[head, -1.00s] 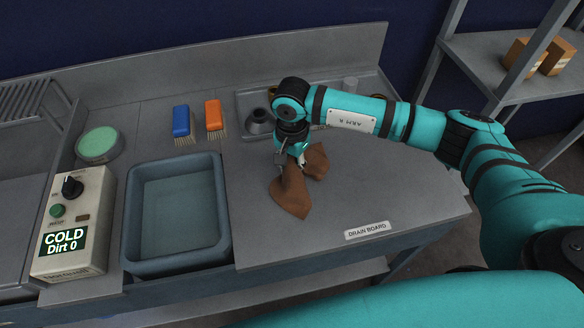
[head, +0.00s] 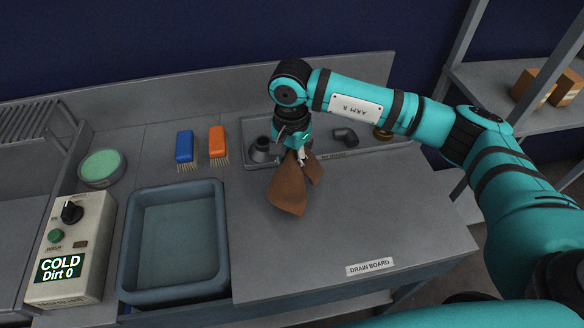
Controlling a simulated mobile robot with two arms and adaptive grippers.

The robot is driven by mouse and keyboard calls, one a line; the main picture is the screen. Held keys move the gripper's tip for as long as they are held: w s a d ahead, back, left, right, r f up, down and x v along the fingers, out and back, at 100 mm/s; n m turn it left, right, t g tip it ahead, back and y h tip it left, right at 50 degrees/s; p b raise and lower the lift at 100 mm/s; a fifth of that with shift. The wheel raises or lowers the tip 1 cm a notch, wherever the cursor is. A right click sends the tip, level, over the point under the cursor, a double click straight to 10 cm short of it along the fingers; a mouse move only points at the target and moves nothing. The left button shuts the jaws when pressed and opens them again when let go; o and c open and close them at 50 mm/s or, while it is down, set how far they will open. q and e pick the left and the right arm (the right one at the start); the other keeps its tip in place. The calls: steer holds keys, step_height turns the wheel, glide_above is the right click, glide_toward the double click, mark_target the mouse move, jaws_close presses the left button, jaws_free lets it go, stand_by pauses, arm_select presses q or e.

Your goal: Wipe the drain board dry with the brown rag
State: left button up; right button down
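The brown rag (head: 289,188) hangs in folds from my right gripper (head: 300,155), which is shut on its upper part. The rag is over the back middle of the drain board (head: 340,225), just in front of the parts tray; I cannot tell whether its lower tip touches the board. The board is a flat grey surface with a "DRAIN BOARD" label (head: 370,267) at its front edge. No wet patches can be made out on it. My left gripper is not in view.
A grey tray (head: 385,153) with dark fittings stands behind the rag. A blue brush (head: 184,147) and an orange brush (head: 217,141) lie behind the wash basin (head: 130,240). A control box (head: 75,250) reads "COLD Dirt 0". The board's front and right are clear.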

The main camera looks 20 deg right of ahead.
step_height(320, 180, up, 2)
steer(key=shift+r+p, duration=0.15)
steer(key=shift+p, duration=0.15)
steer(key=shift+s, duration=0.1)
stand_by(0.3)
steer(key=s+d+r+n, duration=0.1)
steer(key=s+d+n, duration=0.1)
steer(key=s+n, duration=0.3)
steer(key=s+d+r+n, duration=0.2)
steer(key=s+d+n, duration=0.1)
steer(key=s+n, duration=0.3)
steer(key=shift+s, duration=1.1)
steer(key=shift+r, duration=0.1)
